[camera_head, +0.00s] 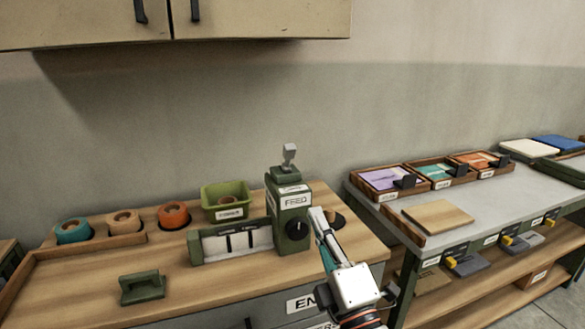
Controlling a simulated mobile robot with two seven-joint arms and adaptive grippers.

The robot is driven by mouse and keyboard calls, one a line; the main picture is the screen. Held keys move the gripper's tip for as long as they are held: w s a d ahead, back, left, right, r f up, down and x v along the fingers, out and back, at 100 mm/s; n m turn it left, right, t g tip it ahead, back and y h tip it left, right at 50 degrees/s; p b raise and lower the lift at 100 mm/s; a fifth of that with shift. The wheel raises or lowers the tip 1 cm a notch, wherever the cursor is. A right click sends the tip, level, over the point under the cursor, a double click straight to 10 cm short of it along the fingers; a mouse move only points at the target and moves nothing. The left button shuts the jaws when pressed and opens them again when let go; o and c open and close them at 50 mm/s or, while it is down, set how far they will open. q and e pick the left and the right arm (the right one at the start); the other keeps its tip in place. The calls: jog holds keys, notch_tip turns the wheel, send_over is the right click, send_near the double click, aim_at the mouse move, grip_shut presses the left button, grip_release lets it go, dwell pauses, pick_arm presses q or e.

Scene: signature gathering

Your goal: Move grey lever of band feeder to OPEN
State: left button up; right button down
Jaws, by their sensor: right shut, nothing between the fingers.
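The band feeder (290,203) is a green box with a white FEED label and a black knob on its front, standing on the wooden worktop. Its grey lever (289,155) sticks up from the top and ends in a blocky grey head. I cannot read an OPEN marking. My right gripper (318,213) reaches up from the lower right. It is shut and empty, its tips just right of the feeder's front and well below the lever. I cannot tell whether the tips touch the box. My left gripper is not in view.
A green bin (226,200) and several tape rolls (124,221) stand at the back left. A green holder (142,287) sits at the front left. A grey table (480,195) with paper trays stands to the right. Cabinets (250,20) hang above; space above the lever is clear.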

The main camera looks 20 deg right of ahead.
jog(key=p, duration=0.3)
send_near(290, 156)
jog(key=x, duration=0.7)
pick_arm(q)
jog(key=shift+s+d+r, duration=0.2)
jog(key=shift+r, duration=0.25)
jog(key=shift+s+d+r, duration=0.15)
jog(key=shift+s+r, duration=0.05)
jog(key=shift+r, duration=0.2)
